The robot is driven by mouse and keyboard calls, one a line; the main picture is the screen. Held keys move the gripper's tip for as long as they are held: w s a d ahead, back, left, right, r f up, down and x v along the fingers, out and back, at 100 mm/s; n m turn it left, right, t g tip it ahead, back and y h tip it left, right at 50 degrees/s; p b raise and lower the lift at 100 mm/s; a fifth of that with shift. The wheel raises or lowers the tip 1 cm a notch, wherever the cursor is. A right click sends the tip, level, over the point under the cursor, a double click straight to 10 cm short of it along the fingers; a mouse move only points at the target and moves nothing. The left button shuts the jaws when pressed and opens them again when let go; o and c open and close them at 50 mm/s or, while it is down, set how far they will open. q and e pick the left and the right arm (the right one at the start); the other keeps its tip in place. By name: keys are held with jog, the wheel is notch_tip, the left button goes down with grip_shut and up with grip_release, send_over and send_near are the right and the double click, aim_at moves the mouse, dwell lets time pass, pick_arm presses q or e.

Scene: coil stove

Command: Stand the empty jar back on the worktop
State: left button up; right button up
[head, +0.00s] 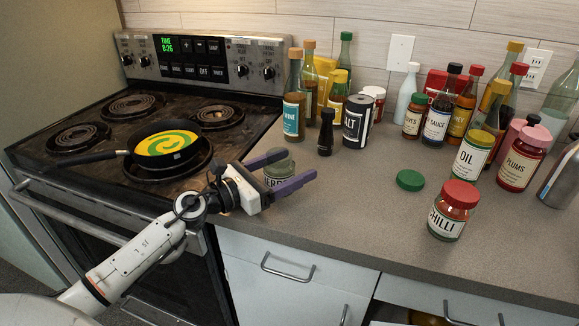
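A small, clear, grey-green jar (280,170) without a lid stands upright at the left part of the worktop (350,215), near the stove's edge. Its pale label, partly hidden, ends in letters like "ERBS". My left gripper (301,164) reaches in from the left with its purple fingers apart, one on the far side and one on the near side of the jar. I cannot tell whether the fingers press on the glass or whether the jar's base touches the worktop. My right gripper is not in view.
A green lid (410,180) lies flat on the worktop. The chilli jar (454,211), oil jar (473,155) and plums jar (521,157) stand at right. Several bottles line the back. A pan (168,151) with yellow-green contents sits on the stove. The worktop's front middle is clear.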

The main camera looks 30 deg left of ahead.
aim_at(266, 177)
pick_arm(q)
jog(key=shift+r, duration=0.1)
jog(key=b+v, duration=0.2)
jog(key=v, duration=0.9)
jog(key=shift+s+b, duration=0.15)
jog(key=shift+b, duration=0.25)
jog(key=shift+s+a, duration=0.1)
jog(key=shift+s, duration=0.15)
jog(key=shift+s+r, duration=0.1)
